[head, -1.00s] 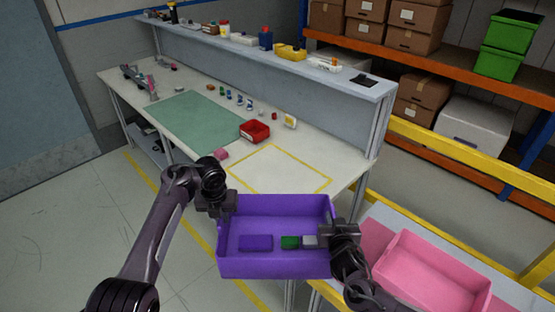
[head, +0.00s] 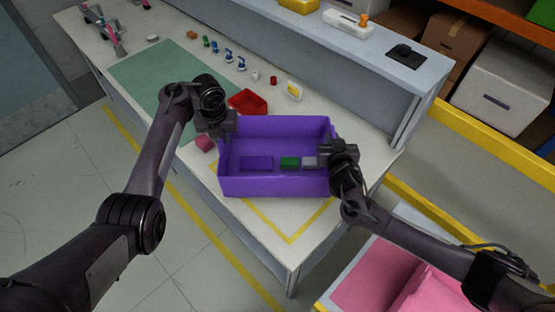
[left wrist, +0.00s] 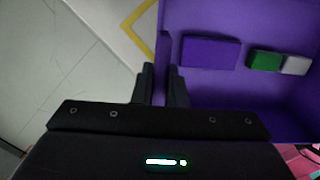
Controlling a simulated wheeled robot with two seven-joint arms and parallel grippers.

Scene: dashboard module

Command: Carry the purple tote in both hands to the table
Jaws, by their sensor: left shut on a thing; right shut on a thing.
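The purple tote (head: 275,187) is held level between my two grippers, over the near part of the table (head: 270,258). Inside it lie a purple block (head: 256,163), a green block (head: 290,162) and a grey block (head: 309,162). My left gripper (head: 222,133) is shut on the tote's left wall. In the left wrist view the fingers (left wrist: 161,80) pinch that wall (left wrist: 164,50). My right gripper (head: 328,163) is shut on the right wall. The gap between the tote's bottom and the tabletop cannot be made out.
A yellow taped outline (head: 291,240) on the table is partly covered by the tote. A red bin (head: 248,101), a pink block (head: 205,143) and several small items stand behind and left. A raised shelf (head: 380,65) runs along the back. A pink tote (head: 432,290) is at lower right.

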